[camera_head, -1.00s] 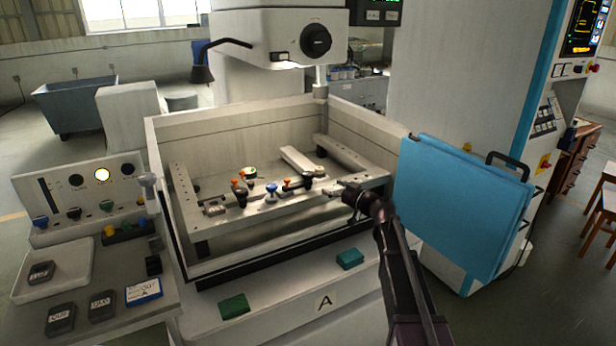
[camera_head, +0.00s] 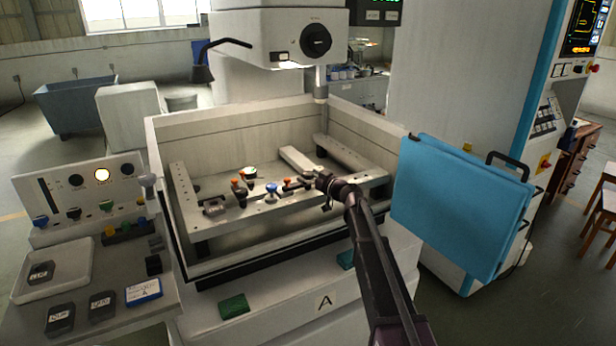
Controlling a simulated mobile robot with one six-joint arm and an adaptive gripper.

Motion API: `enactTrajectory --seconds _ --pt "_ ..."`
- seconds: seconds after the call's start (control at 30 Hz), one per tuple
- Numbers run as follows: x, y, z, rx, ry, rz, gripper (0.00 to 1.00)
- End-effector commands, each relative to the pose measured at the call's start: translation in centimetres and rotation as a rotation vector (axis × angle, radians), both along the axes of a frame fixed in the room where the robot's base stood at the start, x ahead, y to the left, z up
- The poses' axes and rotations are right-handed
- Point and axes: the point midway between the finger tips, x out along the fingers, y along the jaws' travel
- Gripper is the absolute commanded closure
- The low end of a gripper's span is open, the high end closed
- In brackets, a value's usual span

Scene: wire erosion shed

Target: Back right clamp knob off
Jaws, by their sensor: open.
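The clamps stand on the pale work frame (camera_head: 222,228) inside the machine's tank. An orange knob (camera_head: 287,183) tops the right-hand clamp, with a blue knob (camera_head: 271,189) just in front and left of it. Another orange knob (camera_head: 235,182) and a dark knob (camera_head: 241,191) are at the left. A pale round piece with a dark edge (camera_head: 249,172) lies further back. My gripper (camera_head: 309,182) is open at the right-hand clamp, right of its orange knob. The wrist hides part of this clamp, and I cannot tell whether the fingers touch anything.
Tank walls (camera_head: 215,129) surround the work frame. The machine head (camera_head: 275,35) hangs above and behind. A blue panel (camera_head: 460,205) stands close right of my arm. A green block (camera_head: 234,306) lies on the front ledge. A control desk (camera_head: 78,305) with a tray stands left.

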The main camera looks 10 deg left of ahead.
Motion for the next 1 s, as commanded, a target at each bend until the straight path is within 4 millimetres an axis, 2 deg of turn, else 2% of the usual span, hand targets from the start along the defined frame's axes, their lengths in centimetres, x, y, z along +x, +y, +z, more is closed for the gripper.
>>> enactTrajectory --seconds 0.2,0.23,0.5,1.0 --pt "-0.01 0.02 0.0 0.0 0.0 0.0 0.07" --pt "-0.02 0.01 0.0 0.0 0.0 0.0 0.1" --pt "-0.01 0.02 0.0 0.0 0.0 0.0 0.89" --pt "0.14 0.1 0.04 0.001 0.0 0.092 0.89"
